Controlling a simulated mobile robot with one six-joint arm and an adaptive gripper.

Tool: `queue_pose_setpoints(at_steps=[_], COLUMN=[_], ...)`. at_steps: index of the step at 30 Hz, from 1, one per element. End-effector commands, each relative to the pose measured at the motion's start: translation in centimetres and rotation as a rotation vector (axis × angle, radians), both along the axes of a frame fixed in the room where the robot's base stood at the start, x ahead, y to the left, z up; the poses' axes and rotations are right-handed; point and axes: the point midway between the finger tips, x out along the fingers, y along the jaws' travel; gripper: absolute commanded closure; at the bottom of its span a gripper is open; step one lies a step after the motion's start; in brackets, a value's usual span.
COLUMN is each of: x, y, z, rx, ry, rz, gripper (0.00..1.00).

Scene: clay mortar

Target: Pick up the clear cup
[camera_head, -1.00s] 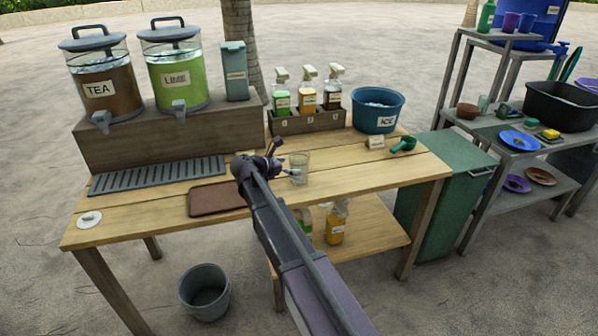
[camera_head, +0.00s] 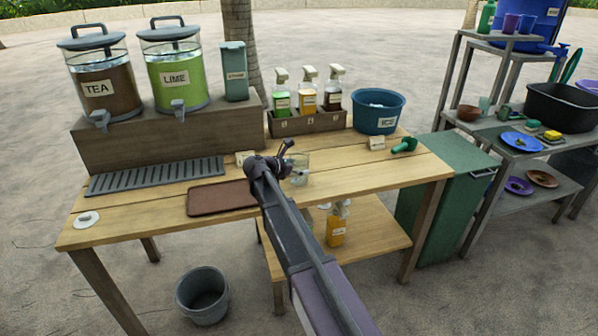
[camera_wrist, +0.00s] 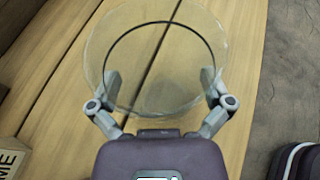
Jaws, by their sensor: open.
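The clear cup (camera_head: 301,162) stands upright on the wooden table (camera_head: 345,190), partly hidden behind my gripper (camera_head: 284,160) in the head view. In the wrist view the cup (camera_wrist: 165,60) fills the upper middle, with its round rim towards the camera. My gripper (camera_wrist: 163,95) is open, with one finger on the left side and one on the right side of the cup. Whether the fingers touch the cup wall cannot be told.
A brown tray (camera_head: 220,198) lies left of my gripper, with a drip grate (camera_head: 157,175) behind it. A pump-bottle rack (camera_head: 306,123) and a blue ice bucket (camera_head: 377,110) stand at the back. A green scoop (camera_head: 404,146) lies to the right.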

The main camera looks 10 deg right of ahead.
Motion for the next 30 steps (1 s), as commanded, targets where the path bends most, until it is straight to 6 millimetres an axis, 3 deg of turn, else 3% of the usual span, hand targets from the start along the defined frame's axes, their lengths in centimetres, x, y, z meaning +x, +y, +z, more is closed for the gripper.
queue_pose_setpoints(at_steps=[3, 8, 9, 22, 30], x=[0.0, 0.0, 0.0, 0.0, 0.0], y=[0.0, 0.0, 0.0, 0.0, 0.0], z=[0.0, 0.0, 0.0, 0.2, 1.5], rx=[0.0, 0.0, 0.0, 0.0, 0.0], ry=[0.0, 0.0, 0.0, 0.0, 0.0], rz=[0.0, 0.0, 0.0, 0.0, 0.0], gripper=[0.0, 0.48, 0.53, 0.53, 0.53])
